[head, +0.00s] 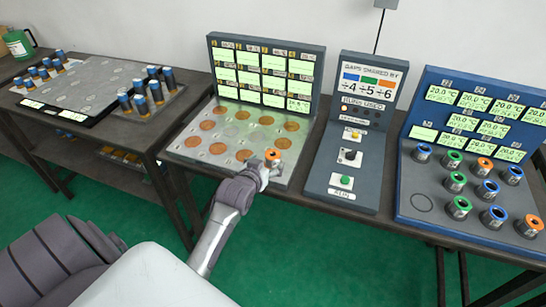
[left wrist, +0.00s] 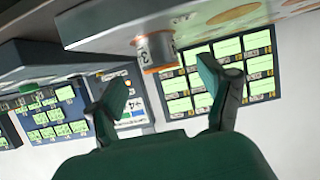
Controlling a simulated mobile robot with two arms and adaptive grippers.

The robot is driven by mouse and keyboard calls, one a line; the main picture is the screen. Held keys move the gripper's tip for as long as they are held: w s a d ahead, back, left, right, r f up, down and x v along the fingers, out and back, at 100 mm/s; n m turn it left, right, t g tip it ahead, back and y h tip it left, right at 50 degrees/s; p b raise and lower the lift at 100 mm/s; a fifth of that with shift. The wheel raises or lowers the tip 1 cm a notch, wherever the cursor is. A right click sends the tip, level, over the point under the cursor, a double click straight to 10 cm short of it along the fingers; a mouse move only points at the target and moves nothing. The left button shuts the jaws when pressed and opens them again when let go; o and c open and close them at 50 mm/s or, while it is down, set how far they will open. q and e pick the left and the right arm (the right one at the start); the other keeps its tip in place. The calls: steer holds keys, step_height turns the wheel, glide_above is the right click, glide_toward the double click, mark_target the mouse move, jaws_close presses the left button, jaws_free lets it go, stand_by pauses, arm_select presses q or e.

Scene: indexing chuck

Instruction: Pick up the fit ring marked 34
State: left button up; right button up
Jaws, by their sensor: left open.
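An orange-topped metal fit ring (head: 272,154) stands at the front right corner of the plate with round copper and grey spots. In the left wrist view the ring (left wrist: 155,50) shows upside down, with a dark number starting with 3 on its side; the rest is not legible. My left gripper (head: 265,172) is at the ring's front side in the head view. In the left wrist view the left gripper (left wrist: 165,78) is open, its two fingers apart, with the ring beyond and between them. Contact cannot be told. My right gripper is not in view.
A panel of lit displays (head: 262,70) stands behind the plate. A grey button console (head: 343,185) is close on the right. A blue board (head: 408,185) farther right holds several blue, green and orange rings. A left table (head: 130,125) carries several dark cylinders.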

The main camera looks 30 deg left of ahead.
mark_target(270, 160)
arm_select(q)
steer(key=shift+p+x, duration=0.65)
steer(key=shift+x, duration=2.35)
steer(key=shift+f, duration=0.1)
jaws_close()
